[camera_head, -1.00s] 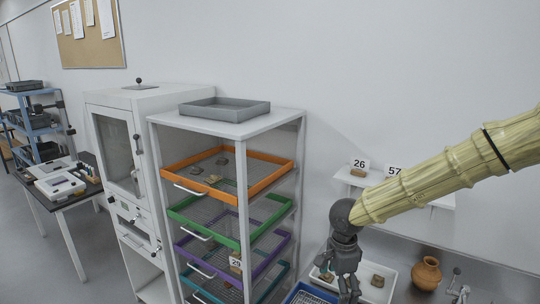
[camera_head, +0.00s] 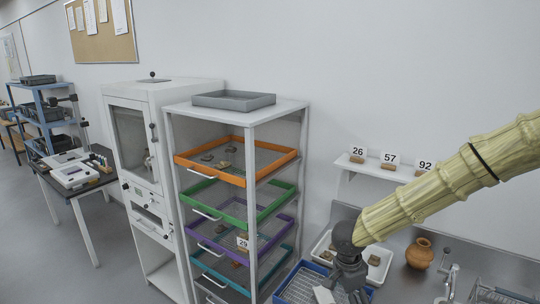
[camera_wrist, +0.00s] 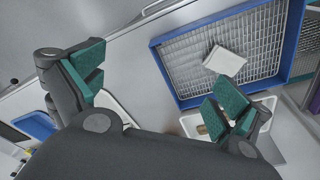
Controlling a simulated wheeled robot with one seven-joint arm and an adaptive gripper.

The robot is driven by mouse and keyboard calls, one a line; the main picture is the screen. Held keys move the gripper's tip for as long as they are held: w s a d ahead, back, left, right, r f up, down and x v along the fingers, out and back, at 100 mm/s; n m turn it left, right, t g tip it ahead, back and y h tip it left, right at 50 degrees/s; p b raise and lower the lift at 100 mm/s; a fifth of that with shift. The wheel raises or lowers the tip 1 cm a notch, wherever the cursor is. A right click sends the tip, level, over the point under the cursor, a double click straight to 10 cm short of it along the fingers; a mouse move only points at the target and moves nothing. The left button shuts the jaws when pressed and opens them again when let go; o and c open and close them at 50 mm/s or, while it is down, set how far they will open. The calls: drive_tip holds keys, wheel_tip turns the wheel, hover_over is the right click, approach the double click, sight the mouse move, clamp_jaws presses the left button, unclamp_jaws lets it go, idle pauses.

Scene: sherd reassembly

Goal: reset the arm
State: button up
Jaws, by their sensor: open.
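My gripper (camera_wrist: 155,92) shows in the wrist view with its teal-padded fingers spread wide and nothing between them. In the head view my gripper (camera_head: 345,290) hangs low at the end of my yellow-sleeved arm, over the blue-rimmed basket, its fingers partly cut off by the bottom edge. The blue basket (camera_wrist: 167,75) has a wire mesh floor, with a white card-like piece (camera_wrist: 224,61) lying on it. The white piece also shows in the head view (camera_head: 323,295), beside my gripper.
A rack with orange (camera_head: 182,161), green, purple and teal drawers holds sherds and a card "29" (camera_head: 243,244). A wall shelf (camera_head: 350,164) carries sherds with cards 26, 57, 92. A white tray (camera_head: 385,270) and clay jar (camera_head: 420,254) stand right of my gripper.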

drive_tip(key=s+d+f+n, duration=0.1)
drive_tip(key=s+f, duration=0.1)
drive_tip(key=f, duration=0.2)
drive_tip(key=s+d+f+n+h, duration=0.1)
drive_tip(key=s+f, duration=0.2)
drive_tip(key=f, duration=0.1)
drive_tip(key=s+d+f+n+t+h, duration=0.1)
drive_tip(key=s+f+n, duration=0.1)
drive_tip(key=f, duration=0.2)
drive_tip(key=shift+s+d+f, duration=0.15)
drive_tip(key=shift+d+f, duration=0.1)
drive_tip(key=shift+d, duration=0.15)
drive_tip(key=s+a+f+n+y, duration=0.1)
drive_tip(key=s+f+n, duration=0.3)
drive_tip(key=s, duration=0.6)
drive_tip(key=s+a+f+n+g+y, duration=0.1)
drive_tip(key=s+f+n, duration=0.3)
drive_tip(key=s, duration=0.5)
drive_tip(key=s+a+f+n+y, duration=0.1)
drive_tip(key=s+f+n, duration=0.1)
drive_tip(key=s+f, duration=0.6)
wheel_tip(320, 180, down, 8)
drive_tip(key=s+b, duration=0.1)
drive_tip(key=b, duration=0.9)
drive_tip(key=shift+s+f+b, duration=0.2)
drive_tip(key=shift+f+b, duration=0.05)
drive_tip(key=shift+b, duration=0.05)
drive_tip(key=shift+d, duration=0.1)
